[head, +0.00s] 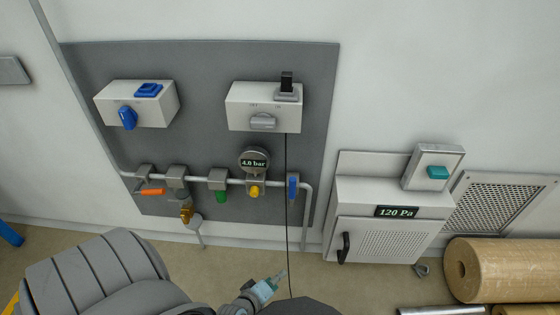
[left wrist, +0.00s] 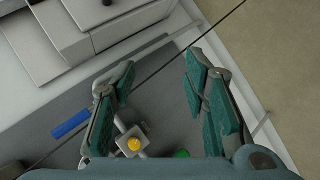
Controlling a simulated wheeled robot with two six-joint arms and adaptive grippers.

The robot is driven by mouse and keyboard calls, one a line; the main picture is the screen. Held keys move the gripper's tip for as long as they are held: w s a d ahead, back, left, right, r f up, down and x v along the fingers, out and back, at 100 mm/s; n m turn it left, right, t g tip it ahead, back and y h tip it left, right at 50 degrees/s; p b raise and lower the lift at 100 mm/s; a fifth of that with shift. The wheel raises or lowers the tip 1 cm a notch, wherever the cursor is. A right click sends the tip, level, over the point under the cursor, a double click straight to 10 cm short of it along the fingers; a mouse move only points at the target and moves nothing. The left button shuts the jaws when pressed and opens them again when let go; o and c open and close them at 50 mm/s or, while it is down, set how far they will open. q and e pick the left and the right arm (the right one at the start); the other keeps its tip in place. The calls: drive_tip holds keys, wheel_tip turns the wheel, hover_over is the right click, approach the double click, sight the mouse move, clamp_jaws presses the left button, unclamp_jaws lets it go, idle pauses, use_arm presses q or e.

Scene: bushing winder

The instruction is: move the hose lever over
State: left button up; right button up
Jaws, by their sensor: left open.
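In the head view, a pipe on the grey panel carries an orange lever (head: 150,191), lying sideways at the left, and a blue lever (head: 293,188), upright at the right. I cannot tell which is the hose lever; a brass fitting (head: 186,212) hangs near the orange one. The blue lever (left wrist: 72,124) also shows in the left wrist view, left of the fingers. My left gripper (head: 268,288) is at the bottom, in front of the panel. In the left wrist view the left gripper (left wrist: 158,65) is open and empty. My right gripper is out of view.
A green knob (head: 221,196) and a yellow knob (head: 254,191) under the 4.0 bar gauge (head: 254,162) sit between the levers. A thin black cord (head: 288,230) hangs before the panel. A white cabinet (head: 388,222) stands right, beside cardboard rolls (head: 510,268).

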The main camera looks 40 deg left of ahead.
use_arm(q)
drive_tip(key=w+a+r+n+t+y+b, duration=0.2)
drive_tip(key=w+a+r+n+t+b, duration=0.15)
drive_tip(key=w+n, duration=0.5)
drive_tip(key=n+t+y+b, duration=0.2)
drive_tip(key=n+y+b, duration=0.3)
drive_tip(key=n, duration=1.2)
approach(292, 188)
drive_tip(key=v, duration=0.3)
drive_tip(key=shift+h, duration=0.3)
drive_tip(key=b+x, duration=0.2)
drive_tip(key=x, duration=1.2)
drive_tip(key=shift+s+a+r+b, duration=0.15)
drive_tip(key=shift+a+r+b, duration=0.05)
drive_tip(key=shift+b, duration=0.2)
drive_tip(key=shift+w+a, duration=0.1)
drive_tip(key=shift+w, duration=0.1)
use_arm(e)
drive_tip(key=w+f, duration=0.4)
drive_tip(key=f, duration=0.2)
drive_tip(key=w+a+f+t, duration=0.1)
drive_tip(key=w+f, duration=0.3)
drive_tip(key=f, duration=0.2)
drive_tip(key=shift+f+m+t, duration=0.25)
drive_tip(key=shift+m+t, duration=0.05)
use_arm(q)
drive_tip(key=shift+c, duration=0.5)
clamp_jaws()
